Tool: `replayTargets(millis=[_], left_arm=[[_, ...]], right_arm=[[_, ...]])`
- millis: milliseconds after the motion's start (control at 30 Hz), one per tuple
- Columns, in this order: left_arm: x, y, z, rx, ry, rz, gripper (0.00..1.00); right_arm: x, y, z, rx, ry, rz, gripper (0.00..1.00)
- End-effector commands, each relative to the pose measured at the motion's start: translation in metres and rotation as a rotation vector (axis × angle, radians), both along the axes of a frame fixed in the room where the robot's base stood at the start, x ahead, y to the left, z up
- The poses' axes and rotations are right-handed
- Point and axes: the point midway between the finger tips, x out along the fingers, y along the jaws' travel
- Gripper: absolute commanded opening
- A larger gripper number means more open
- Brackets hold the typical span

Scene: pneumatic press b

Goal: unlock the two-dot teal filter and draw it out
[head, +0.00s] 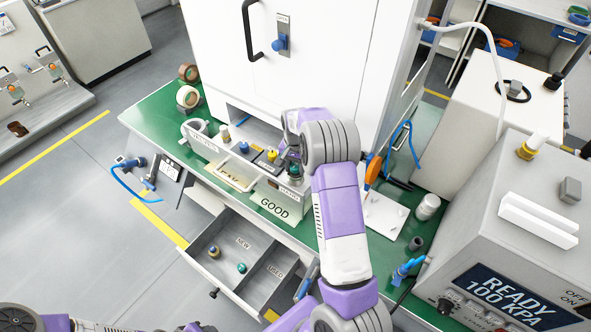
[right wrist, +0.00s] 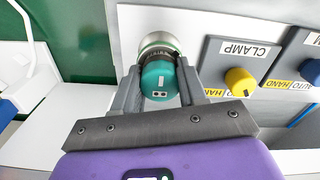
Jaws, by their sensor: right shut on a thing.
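The teal filter (right wrist: 158,77) has two white dots on its end and a short white line above them, in the right wrist view. It sits in a round metal socket (right wrist: 160,41) on the white panel. My right gripper (right wrist: 158,90) is shut on it, one finger on each side. In the head view the teal filter (head: 295,169) shows as a small dark teal spot beside my right gripper (head: 293,152), at the right end of the panel. Whether the filter is locked cannot be told. Only parts of my left arm show at the bottom left.
A yellow CLAMP knob (right wrist: 240,82) and a blue knob (right wrist: 311,71) are beside the filter.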

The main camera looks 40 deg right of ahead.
Motion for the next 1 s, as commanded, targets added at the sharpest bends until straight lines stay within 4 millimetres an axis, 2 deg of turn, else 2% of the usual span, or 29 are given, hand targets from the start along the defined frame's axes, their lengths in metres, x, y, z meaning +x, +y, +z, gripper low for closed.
replayTargets(millis=[33,200,300,567,900,1000], left_arm=[[0.0000,0.0000,0.0000,0.000,0.000,0.000,0.43],[0.0000,0.0000,0.0000,0.000,0.000,0.000,0.43],[0.0000,0.0000,0.0000,0.000,0.000,0.000,0.43],[0.0000,0.0000,0.0000,0.000,0.000,0.000,0.43],[0.0000,0.0000,-0.0001,0.000,0.000,0.000,0.43],[0.0000,0.0000,0.0000,0.000,0.000,0.000,0.43]], right_arm=[[-0.0002,0.0003,-0.0001,0.001,0.001,0.000,0.38],[-0.0003,0.0004,-0.0001,0.001,0.002,0.000,0.12],[-0.0003,0.0004,-0.0002,0.001,0.002,0.000,0.00],[-0.0002,0.0007,-0.0003,0.000,0.002,-0.060,0.00],[0.0006,0.0012,-0.0003,0.000,0.002,-0.570,0.00],[0.0005,0.0008,-0.0004,0.000,0.002,-0.643,0.00]])
